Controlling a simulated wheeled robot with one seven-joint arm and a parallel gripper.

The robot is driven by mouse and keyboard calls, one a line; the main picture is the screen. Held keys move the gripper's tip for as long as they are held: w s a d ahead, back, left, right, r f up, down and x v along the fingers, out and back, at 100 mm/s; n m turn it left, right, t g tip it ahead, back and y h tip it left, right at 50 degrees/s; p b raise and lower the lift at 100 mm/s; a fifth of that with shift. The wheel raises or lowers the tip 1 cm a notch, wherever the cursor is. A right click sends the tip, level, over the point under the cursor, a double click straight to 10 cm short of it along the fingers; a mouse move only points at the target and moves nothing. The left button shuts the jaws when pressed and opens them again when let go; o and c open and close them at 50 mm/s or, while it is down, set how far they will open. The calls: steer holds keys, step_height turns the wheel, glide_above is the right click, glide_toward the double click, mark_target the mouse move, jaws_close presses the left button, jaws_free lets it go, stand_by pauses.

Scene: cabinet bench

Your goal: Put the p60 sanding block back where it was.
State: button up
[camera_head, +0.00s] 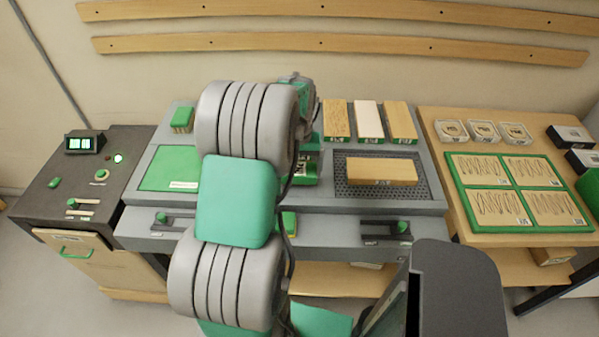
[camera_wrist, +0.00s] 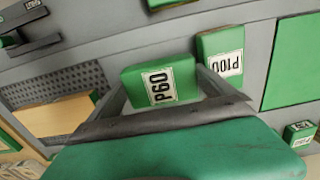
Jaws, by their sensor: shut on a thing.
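The P60 sanding block (camera_wrist: 150,84) is green with a white label and sits between the two fingers of my gripper (camera_wrist: 163,90) in the wrist view. The gripper is shut on it. Just right of it in that view stands a similar green P100 block (camera_wrist: 222,62) on the grey bench top. I cannot tell whether the P60 block touches the bench.
A green pad (camera_head: 168,168) lies left of my arm, with another green block (camera_head: 182,119) behind it. A wooden block (camera_head: 382,172) lies on a perforated plate (camera_head: 420,190). Several wooden blocks (camera_head: 368,121) stand behind. A green tray (camera_head: 455,190) is at right.

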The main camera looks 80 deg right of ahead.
mark_target(299, 170)
steer(key=shift+f, duration=1.3)
steer(key=shift+f, duration=0.15)
steer(key=o, duration=1)
steer(key=shift+c, duration=0.2)
